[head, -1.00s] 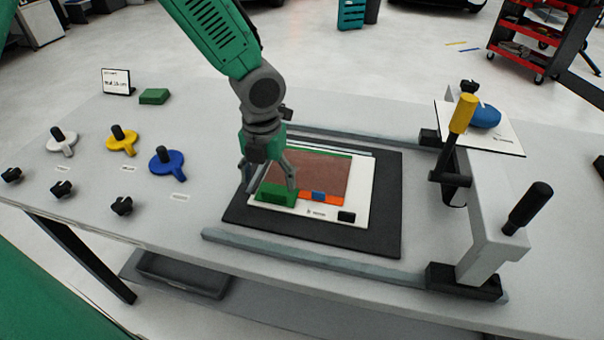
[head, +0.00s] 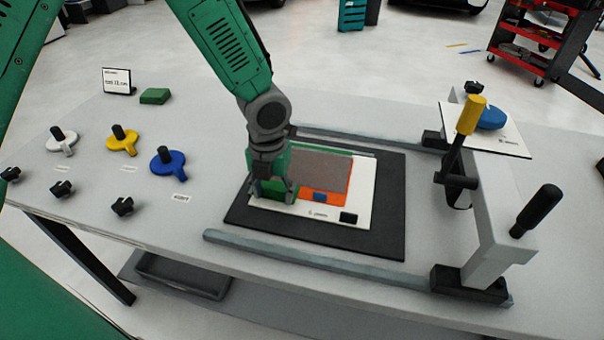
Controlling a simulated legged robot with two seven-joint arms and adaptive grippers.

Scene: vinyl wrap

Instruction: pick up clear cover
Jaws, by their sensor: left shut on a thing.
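The clear cover (head: 322,168) is a greyish see-through sheet over an orange sheet (head: 340,192) on a white board (head: 367,190). A green block (head: 270,188) is at the cover's lower left corner. My left gripper (head: 274,195) is shut on this green block, and its fingers hide part of it. I cannot tell whether the cover touches the orange sheet. My right gripper is not in view.
The board lies on a black mat (head: 388,225) between two grey rails (head: 300,258). A grey bridge with a yellow-handled lever (head: 470,115) stands at the right. Blue (head: 167,161), yellow (head: 122,140) and white (head: 62,140) knobbed discs lie at the left.

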